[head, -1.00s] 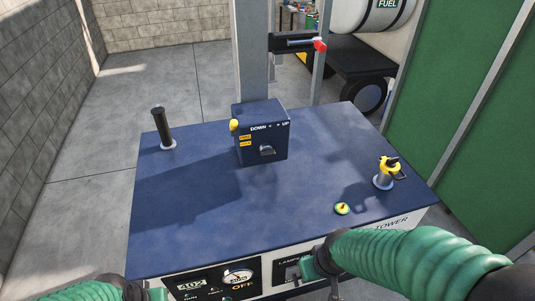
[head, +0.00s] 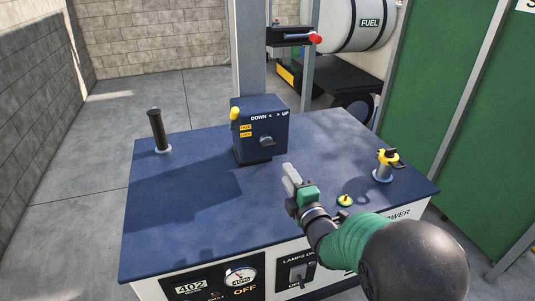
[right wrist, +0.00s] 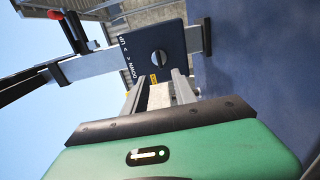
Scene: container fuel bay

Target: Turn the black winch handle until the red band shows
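A dark blue box (head: 246,148) marked DOWN and UP stands on the blue cabinet top, with a black turning handle (head: 267,142) on its front. The box also shows in the right wrist view (right wrist: 145,50), with its round black handle (right wrist: 159,58). My right gripper (head: 288,172) is over the cabinet top, in front of and slightly right of the box, apart from the handle. In the right wrist view its two grey fingers (right wrist: 158,88) stand apart with nothing between them. No red band is seen on the handle or box. My left gripper is out of view.
A black upright post (head: 157,130) stands at the cabinet's left, and a yellow-topped fitting (head: 386,164) at its right. A yellow-green button (head: 345,200) is near my right wrist. A grey mast (head: 249,50) rises behind the box; a red-tipped black arm (head: 290,36) juts from it.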

